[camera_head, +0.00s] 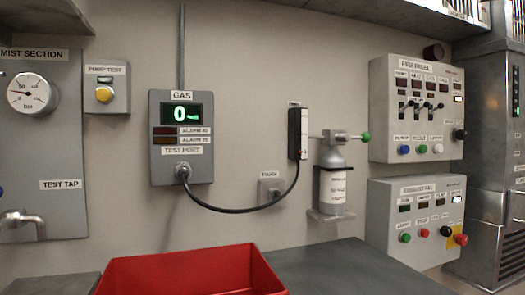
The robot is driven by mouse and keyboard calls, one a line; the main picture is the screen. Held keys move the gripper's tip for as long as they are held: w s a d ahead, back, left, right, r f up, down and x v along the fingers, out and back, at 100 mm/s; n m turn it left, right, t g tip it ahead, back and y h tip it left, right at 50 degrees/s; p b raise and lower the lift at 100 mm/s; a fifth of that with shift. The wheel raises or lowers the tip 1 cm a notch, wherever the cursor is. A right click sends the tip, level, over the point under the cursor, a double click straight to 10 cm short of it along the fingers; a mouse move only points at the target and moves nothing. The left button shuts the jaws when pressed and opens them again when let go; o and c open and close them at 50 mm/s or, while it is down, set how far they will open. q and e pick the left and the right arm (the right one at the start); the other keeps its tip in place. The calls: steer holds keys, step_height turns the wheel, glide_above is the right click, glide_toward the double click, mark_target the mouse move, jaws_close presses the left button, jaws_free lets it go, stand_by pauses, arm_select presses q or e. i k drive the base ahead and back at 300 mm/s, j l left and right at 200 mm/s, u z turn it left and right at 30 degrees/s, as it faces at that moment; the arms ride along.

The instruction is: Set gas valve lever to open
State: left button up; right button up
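A silver gas cylinder (333,187) stands upright on a small wall bracket, right of centre. A metal valve (338,137) sits on its top. A thin bar with a green ball end (366,137) sticks out to the right of the valve, about level; this looks like the lever. The grey gas panel (182,137) to the left shows a green "0" and a test port. A black hose (238,210) runs from this port to a slim black-and-white upright device (298,133) beside the valve. Neither of my grippers is in view.
A red open bin (190,262) and a dark worktop (345,270) lie below. Two switch panels are at the right, an upper one (416,108) and a lower one (416,218). A grey panel with a gauge and tap (42,140) is at the left.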

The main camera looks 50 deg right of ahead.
mark_target(365, 137)
steer(key=z, duration=2.5)
